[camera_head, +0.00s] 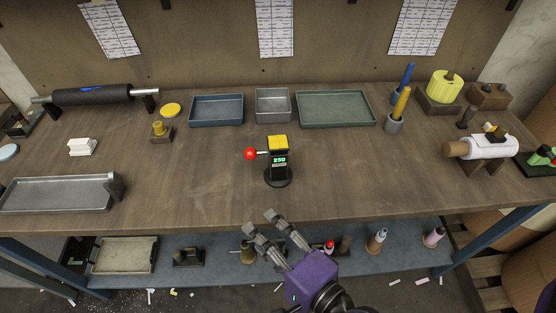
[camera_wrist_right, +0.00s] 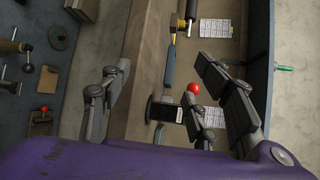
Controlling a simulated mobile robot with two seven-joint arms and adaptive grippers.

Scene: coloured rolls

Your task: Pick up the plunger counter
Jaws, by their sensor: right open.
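The plunger counter (camera_head: 279,160) stands upright on the wooden workbench, near its middle. It has a black body on a round base, a yellow top, a green display reading 250 and a red ball knob on its left side. My right gripper (camera_head: 260,221) is open and empty at the bench's front edge, in front of the counter and apart from it. In the right wrist view the counter (camera_wrist_right: 165,112) appears sideways, beyond and between the open fingers (camera_wrist_right: 160,66), partly hidden by one finger. My left gripper is not in view.
Behind the counter are a blue tray (camera_head: 216,121), a small grey tray (camera_head: 273,118) and a green tray (camera_head: 350,122). A metal tray (camera_head: 55,207) lies at the left, a white roll on a stand (camera_head: 487,146) at the right. Bench surface (camera_head: 200,180) around the counter is clear.

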